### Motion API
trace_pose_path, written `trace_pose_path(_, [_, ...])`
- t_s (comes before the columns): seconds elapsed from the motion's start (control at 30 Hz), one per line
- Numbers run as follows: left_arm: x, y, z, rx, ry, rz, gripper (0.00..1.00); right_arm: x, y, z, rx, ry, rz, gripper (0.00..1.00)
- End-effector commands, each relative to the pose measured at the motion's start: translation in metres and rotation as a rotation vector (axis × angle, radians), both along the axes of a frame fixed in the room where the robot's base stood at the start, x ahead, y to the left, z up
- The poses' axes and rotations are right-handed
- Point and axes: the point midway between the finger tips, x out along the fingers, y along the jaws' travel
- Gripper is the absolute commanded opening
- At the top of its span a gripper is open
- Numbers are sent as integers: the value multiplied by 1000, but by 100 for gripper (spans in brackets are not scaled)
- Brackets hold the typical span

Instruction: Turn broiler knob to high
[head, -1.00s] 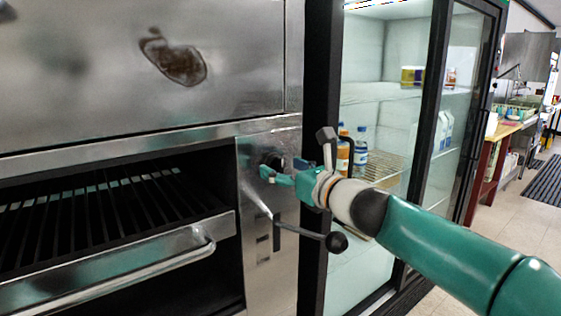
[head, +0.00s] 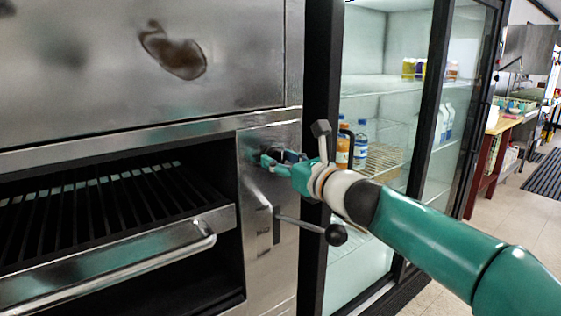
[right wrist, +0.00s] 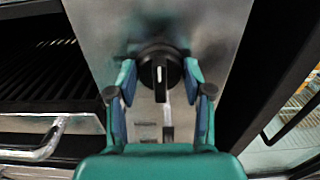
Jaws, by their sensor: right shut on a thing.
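The broiler knob (right wrist: 160,69) is black and round with a white pointer mark, on the steel control panel (head: 256,215) right of the broiler opening. In the right wrist view the mark runs up and down the picture. My right gripper (head: 269,160) is at the knob. It also shows in the right wrist view (right wrist: 160,74), with one finger on each side of the knob, shut on it. In the head view the fingers mostly hide the knob. My left gripper is in neither view.
A lever with a black ball (head: 336,235) sticks out of the panel below my gripper. The broiler rack (head: 110,210) and its steel handle (head: 120,270) lie left. A glass-door fridge (head: 390,150) with bottles stands right, behind my right arm.

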Motion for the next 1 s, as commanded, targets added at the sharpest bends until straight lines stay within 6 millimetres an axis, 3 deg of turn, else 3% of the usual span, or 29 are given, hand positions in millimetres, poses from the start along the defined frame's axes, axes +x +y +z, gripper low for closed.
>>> trace_pose_path(0.37, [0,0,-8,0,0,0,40,-1,1,-1,-111,-82,3,16])
trace_pose_path(1.0, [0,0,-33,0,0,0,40,-3,4,-4,-579,-421,5,16])
